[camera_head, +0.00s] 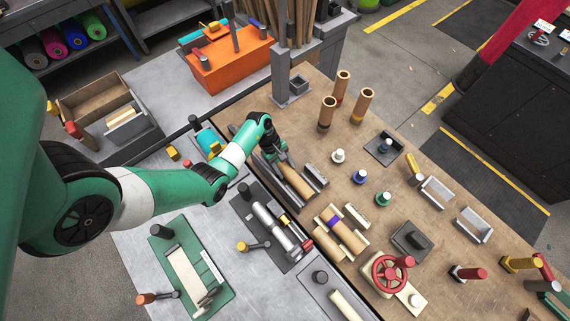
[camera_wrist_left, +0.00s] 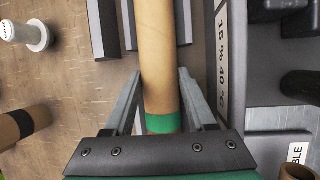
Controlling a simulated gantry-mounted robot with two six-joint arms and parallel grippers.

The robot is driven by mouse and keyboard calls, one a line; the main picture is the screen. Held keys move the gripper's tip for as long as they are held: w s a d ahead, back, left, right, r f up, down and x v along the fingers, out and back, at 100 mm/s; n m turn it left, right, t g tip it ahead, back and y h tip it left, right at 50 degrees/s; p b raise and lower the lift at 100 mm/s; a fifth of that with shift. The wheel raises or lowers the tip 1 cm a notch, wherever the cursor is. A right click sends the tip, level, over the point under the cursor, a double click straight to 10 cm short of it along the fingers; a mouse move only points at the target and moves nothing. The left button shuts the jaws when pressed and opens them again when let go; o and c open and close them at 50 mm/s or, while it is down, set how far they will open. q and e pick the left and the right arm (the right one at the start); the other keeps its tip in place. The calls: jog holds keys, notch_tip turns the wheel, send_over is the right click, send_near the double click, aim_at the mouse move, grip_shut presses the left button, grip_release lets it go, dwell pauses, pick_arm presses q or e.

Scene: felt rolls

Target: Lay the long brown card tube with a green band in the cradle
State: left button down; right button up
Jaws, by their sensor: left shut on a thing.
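My left gripper (camera_head: 282,160) is shut on the brown card tube (camera_head: 297,182), with a finger on each side near one end. In the left wrist view the tube (camera_wrist_left: 157,60) runs away from the gripper (camera_wrist_left: 163,105), and its green band (camera_wrist_left: 163,123) shows close to the palm. Grey blocks (camera_head: 315,174), apparently parts of a cradle, stand beside the tube. In the wrist view grey pieces (camera_wrist_left: 131,22) flank its far part. I cannot tell whether the tube rests on them or hangs just above. My right gripper is not in view.
Several banded tubes (camera_head: 342,86) stand upright beyond the gripper. Two lying tubes (camera_head: 348,238) sit in a pale holder nearer the front. Small knobs (camera_head: 338,156) stand to the right. A grey post (camera_head: 291,88) rises behind my gripper. An orange bin (camera_head: 228,62) stands at the back.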

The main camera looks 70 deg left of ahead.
pick_arm(q)
jog(key=shift+f, duration=0.2)
jog(key=shift+c, duration=0.7)
grip_release()
jog(key=p+v, duration=0.3)
jog(key=v, duration=0.7)
jog(key=shift+a+r, duration=0.1)
jog(key=shift+r, duration=0.25)
jog(key=shift+s+a+r+p, duration=0.2)
jog(key=shift+r+p, duration=0.1)
jog(key=shift+r, duration=0.1)
